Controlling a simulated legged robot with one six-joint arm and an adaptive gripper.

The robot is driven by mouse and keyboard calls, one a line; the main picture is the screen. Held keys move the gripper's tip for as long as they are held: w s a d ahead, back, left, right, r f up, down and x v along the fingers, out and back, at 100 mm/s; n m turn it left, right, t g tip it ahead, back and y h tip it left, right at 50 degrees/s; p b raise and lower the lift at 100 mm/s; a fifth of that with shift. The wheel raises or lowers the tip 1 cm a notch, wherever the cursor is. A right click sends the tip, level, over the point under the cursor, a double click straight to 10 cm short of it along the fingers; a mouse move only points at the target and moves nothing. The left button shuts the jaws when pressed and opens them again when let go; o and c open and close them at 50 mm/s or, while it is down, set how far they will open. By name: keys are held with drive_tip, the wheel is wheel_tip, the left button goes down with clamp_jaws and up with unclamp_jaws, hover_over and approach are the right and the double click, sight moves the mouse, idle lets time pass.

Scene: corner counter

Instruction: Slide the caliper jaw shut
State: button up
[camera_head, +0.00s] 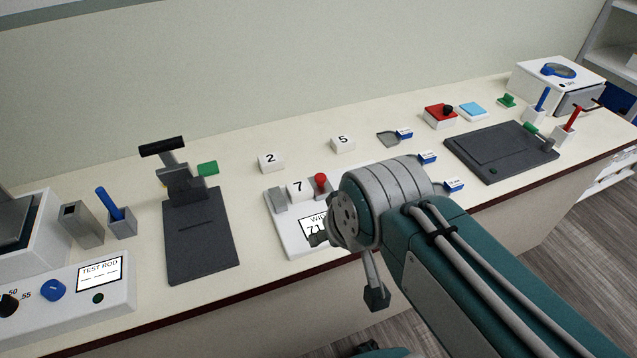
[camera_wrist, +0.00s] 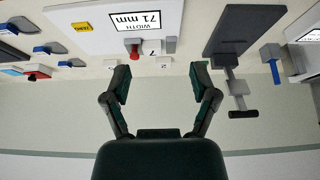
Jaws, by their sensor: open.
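The caliper is a white base (camera_head: 290,236) with a display reading width 71 mm. Its grey fixed jaw (camera_head: 278,200) is on the left and its sliding jaw with a red knob (camera_head: 320,182) on the right. A white block marked 7 (camera_head: 298,188) stands between them; I cannot tell whether the sliding jaw touches it. The wrist view shows the caliper inverted, with the red knob (camera_wrist: 134,45) near the block 7 (camera_wrist: 152,47). My gripper (camera_wrist: 160,84) is open and empty, apart from the caliper. My arm hides the caliper's right part in the head view.
White blocks marked 2 (camera_head: 270,162) and 5 (camera_head: 343,144) stand behind the caliper. A dark lever press (camera_head: 203,240) stands left, a dark flat board (camera_head: 485,158) right. A yellow button (camera_wrist: 82,27) lies on the caliper base. The counter's front edge is close.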

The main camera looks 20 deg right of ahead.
drive_tip(key=n+g, duration=0.3)
drive_tip(key=g, duration=0.3)
hover_over(319, 176)
wheel_tip(319, 176, down, 4)
wheel_tip(319, 176, down, 11)
drive_tip(key=shift+d+r, duration=0.1)
drive_tip(key=c, duration=0.9)
